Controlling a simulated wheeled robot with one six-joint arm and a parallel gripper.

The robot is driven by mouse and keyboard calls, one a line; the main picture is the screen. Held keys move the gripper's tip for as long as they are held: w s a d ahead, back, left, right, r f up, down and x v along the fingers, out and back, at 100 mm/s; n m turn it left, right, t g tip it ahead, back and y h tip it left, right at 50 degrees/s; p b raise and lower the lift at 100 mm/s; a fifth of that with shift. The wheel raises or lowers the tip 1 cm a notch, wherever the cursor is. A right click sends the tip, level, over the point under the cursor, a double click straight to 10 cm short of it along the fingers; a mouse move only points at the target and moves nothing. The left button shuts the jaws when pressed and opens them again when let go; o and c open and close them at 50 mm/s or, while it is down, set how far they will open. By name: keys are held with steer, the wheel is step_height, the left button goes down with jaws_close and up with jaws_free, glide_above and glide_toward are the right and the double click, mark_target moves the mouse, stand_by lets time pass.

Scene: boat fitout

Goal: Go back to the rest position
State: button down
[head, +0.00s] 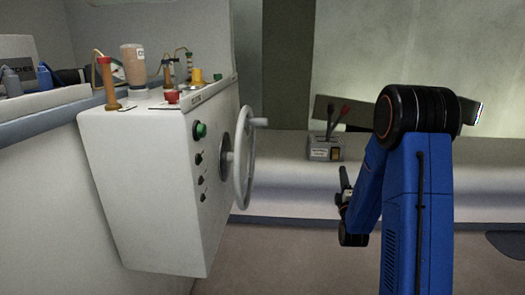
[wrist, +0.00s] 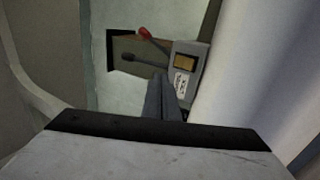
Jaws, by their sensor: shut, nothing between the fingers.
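My blue arm reaches up and folds over on the right of the head view. My gripper (head: 345,180) is at its folded end, to the left of the upright arm link and below a small grey lever box. In the wrist view my gripper (wrist: 163,84) points at the lever box, with its two dark fingers together and nothing between them. The fingertips overlap the lower left of the box in that view; I cannot tell whether they touch it.
The grey lever box (head: 324,148), with red and black levers, sits on a pale ledge (head: 290,180). It also shows in the wrist view (wrist: 190,62). A white cabinet (head: 150,190) with a handwheel (head: 246,158), a green button (head: 200,130) and several bottles and fittings on top stands left.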

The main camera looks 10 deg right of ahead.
steer(key=s+a+r+m+g+y, duration=0.4)
steer(key=s+a+m+g, duration=0.4)
steer(key=s+a, duration=0.35)
steer(key=s+a+f+m+g, duration=0.1)
steer(key=s+a+m+g, duration=0.1)
steer(key=s, duration=0.9)
steer(key=s+a+f+m+g+y, duration=0.1)
steer(key=s+a+m+g, duration=0.1)
steer(key=s, duration=0.9)
steer(key=s+a+f+m+g+y, duration=0.1)
steer(key=s+a+g, duration=0.3)
steer(key=s, duration=0.7)
steer(key=shift+a+f+m+g, duration=0.35)
steer(key=shift+m+g, duration=0.25)
steer(key=shift+m, duration=0.3)
